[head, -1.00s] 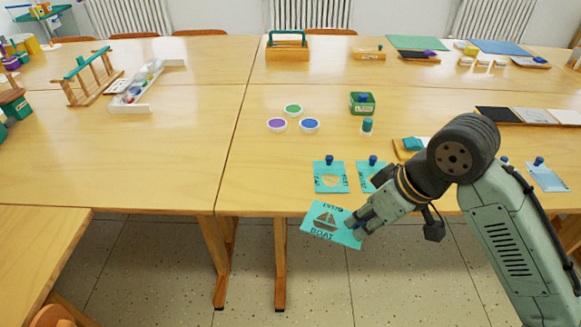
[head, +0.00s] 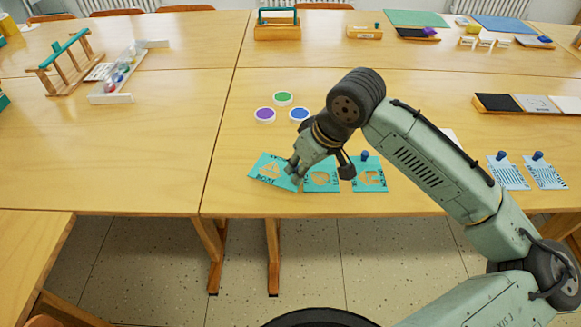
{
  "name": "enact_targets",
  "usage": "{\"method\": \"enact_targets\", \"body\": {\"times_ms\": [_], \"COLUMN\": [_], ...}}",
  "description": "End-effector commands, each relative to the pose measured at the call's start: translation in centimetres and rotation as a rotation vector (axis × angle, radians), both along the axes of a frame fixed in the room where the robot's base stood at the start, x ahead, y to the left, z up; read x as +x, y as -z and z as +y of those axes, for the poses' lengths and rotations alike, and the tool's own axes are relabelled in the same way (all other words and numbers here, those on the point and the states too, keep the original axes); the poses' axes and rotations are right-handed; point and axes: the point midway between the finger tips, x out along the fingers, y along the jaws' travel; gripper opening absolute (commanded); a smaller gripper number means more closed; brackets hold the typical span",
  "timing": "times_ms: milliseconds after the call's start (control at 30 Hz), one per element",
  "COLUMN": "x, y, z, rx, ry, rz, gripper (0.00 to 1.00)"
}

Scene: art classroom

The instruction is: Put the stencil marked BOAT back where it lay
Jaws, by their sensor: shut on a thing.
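The teal BOAT stencil (head: 268,171), a thin square plate with a boat cut-out, is at the left end of a row of teal stencils, near the table's front edge. My gripper (head: 293,170) is shut on its right side. The stencil looks turned a little against the row; I cannot tell whether it touches the table. Right of it lie a second teal stencil (head: 321,183), its top hidden by my gripper, and a third teal stencil (head: 370,184) with a blue knob.
Purple (head: 265,114), green (head: 283,98) and blue (head: 299,114) paint pots stand behind the stencil. Two pale blue stencils (head: 508,178) (head: 546,176) lie at the right. My arm hides part of the table. The table (head: 228,180) is bare left of the BOAT stencil.

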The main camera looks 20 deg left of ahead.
Motion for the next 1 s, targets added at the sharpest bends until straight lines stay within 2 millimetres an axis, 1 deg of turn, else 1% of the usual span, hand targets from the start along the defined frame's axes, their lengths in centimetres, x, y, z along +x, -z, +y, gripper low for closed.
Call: {"method": "enact_targets", "body": {"times_ms": [33, 67, 200, 267, 400, 500, 867, 900, 1000], "x": [0.3, 0.5, 0.9, 1.0, 0.9, 0.9, 0.9, 0.9, 0.9], "y": [-0.1, -0.1, 0.2, 0.6, 2.5, 3.5, 4.1, 4.0, 4.0], "z": [0.9, 1.4, 2.4, 2.4, 2.3, 2.4, 2.4, 2.4, 2.4], "rx": [-0.003, -0.002, 0.000, -0.001, -0.002, -0.001, 0.001, 0.000, 0.000], "ry": [-0.003, -0.002, 0.000, 0.002, 0.003, 0.002, 0.001, 0.001, 0.001], "rz": [-0.001, 0.000, 0.000, 0.001, 0.001, 0.001, 0.000, 0.000, 0.000], "gripper": [0.00, 0.00, 0.00, 0.00, 0.00, 0.00, 0.00, 0.18, 0.25]}}
